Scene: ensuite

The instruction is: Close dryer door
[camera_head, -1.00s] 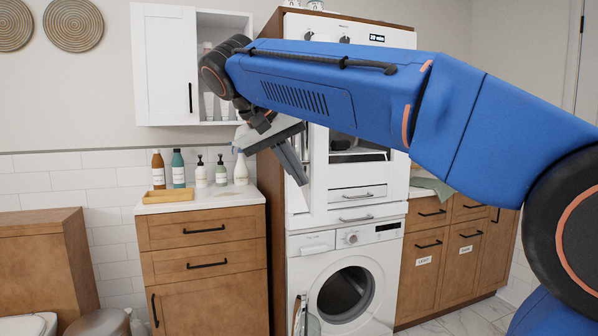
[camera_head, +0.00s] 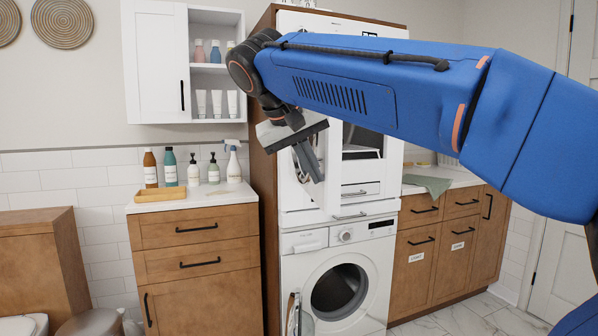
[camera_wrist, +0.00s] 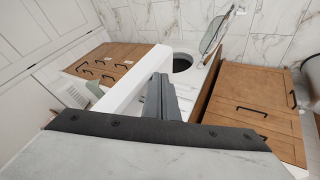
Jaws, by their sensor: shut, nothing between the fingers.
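A white stacked laundry unit stands in the middle of the head view. Its upper machine (camera_head: 362,188) has a white door panel (camera_head: 331,160) swung out from its front. In the wrist view the panel's top edge (camera_wrist: 132,83) shows as a long white bar. The lower machine (camera_head: 384,263) has a dark round opening, and its round glass door (camera_head: 293,315) also stands open to the left. My gripper (camera_head: 318,179) is shut and empty, pointing down beside the upper door panel. Its fingers (camera_wrist: 163,78) appear close to the white bar; I cannot tell whether they touch it.
A wooden cabinet (camera_head: 199,270) with bottles and a tray stands left of the unit. An open wall cabinet (camera_head: 217,118) hangs above it. Wooden drawers (camera_head: 408,265) stand right of the unit. Marble floor (camera_head: 480,318) is clear at the right.

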